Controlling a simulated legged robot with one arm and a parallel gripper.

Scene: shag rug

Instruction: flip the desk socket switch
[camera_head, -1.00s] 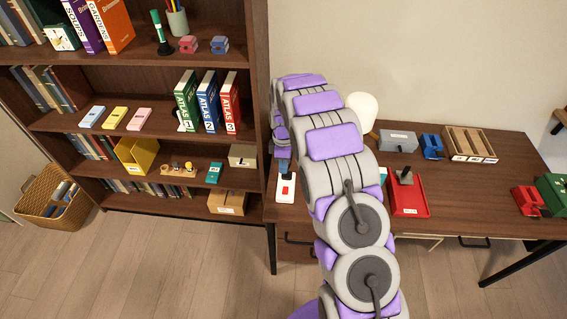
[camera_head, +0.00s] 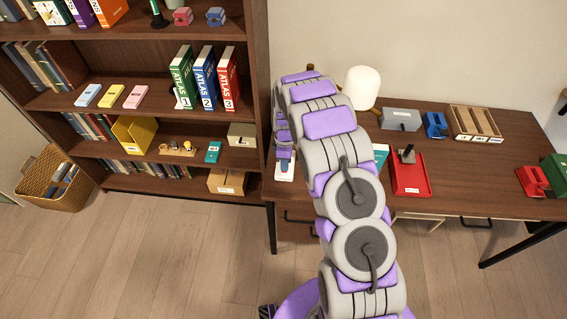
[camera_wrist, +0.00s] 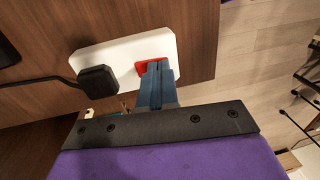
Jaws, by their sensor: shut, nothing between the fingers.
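The desk socket is a white plate on the desk's left end; in the wrist view the plate (camera_wrist: 120,53) holds a black plug (camera_wrist: 98,82) with a cord and a red switch (camera_wrist: 146,69) at its other end. The socket plate also shows in the head view (camera_head: 284,174), partly covered by my arm. My gripper (camera_wrist: 157,68) has its blue fingers closed together, empty, with the tips over the red switch and hiding part of it. I cannot tell if the tips touch it.
The bookshelf (camera_head: 262,100) stands close on the left of the desk (camera_head: 460,201). A lamp (camera_head: 362,86), a red tray (camera_head: 410,187), a grey box (camera_head: 400,119) and a wooden organizer (camera_head: 455,122) stand on the desk to the right of my arm.

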